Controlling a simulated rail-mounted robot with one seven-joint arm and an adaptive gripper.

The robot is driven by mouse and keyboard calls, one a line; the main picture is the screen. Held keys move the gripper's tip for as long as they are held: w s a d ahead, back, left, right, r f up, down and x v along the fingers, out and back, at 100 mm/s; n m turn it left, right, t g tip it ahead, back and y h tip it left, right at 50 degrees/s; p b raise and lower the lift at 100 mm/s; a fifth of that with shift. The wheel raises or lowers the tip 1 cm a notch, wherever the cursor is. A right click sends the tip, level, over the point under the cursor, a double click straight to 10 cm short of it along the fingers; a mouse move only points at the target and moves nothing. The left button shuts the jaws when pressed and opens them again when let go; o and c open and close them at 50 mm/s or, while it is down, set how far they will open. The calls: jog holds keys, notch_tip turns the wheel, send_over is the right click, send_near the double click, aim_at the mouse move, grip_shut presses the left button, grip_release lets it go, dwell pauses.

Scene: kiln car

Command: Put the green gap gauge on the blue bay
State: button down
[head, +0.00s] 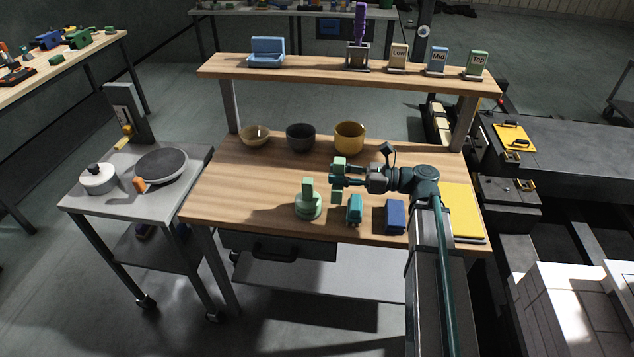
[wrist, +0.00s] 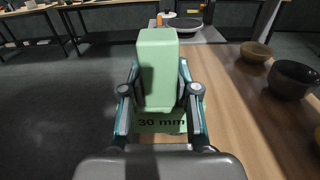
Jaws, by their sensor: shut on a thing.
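The green gap gauge (head: 339,164) is held by my gripper (head: 343,181) above the front middle of the wooden bench. In the wrist view the gauge (wrist: 158,70) stands upright between the two fingers, and "30 mm" is on its lower part. My gripper is shut on it. A light blue open-fronted holder (head: 266,50), which looks like the blue bay, sits empty at the left of the raised shelf, well behind and left of my gripper. My gripper is apart from it.
On the bench (head: 230,180) near the gauge are a pale green round-based piece (head: 308,205), a teal piece (head: 354,210) and a blue block (head: 395,217). Bowls (head: 300,138) stand under the shelf (head: 320,66). The shelf also bears a purple tool (head: 359,22) and labelled cards (head: 437,60).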

jog(key=shift+w+a+f+p, duration=0.15)
jog(key=shift+w+f+p, duration=0.3)
jog(key=shift+w+f, duration=1.25)
jog(key=shift+w+a+f+p, duration=0.1)
jog(key=shift+w+f+p, duration=0.35)
jog(key=shift+w+f, duration=1.25)
jog(key=shift+w+a+f+p, duration=0.15)
jog(key=shift+w+f+p, duration=0.3)
jog(key=shift+w+f, duration=1.2)
jog(key=shift+w+f+p, duration=0.4)
jog(key=shift+w+f, duration=0.1)
jog(key=shift+f, duration=0.3)
jog(key=shift+f, duration=0.1)
jog(key=c, duration=0.9)
grip_release()
jog(key=shift+o, duration=0.2)
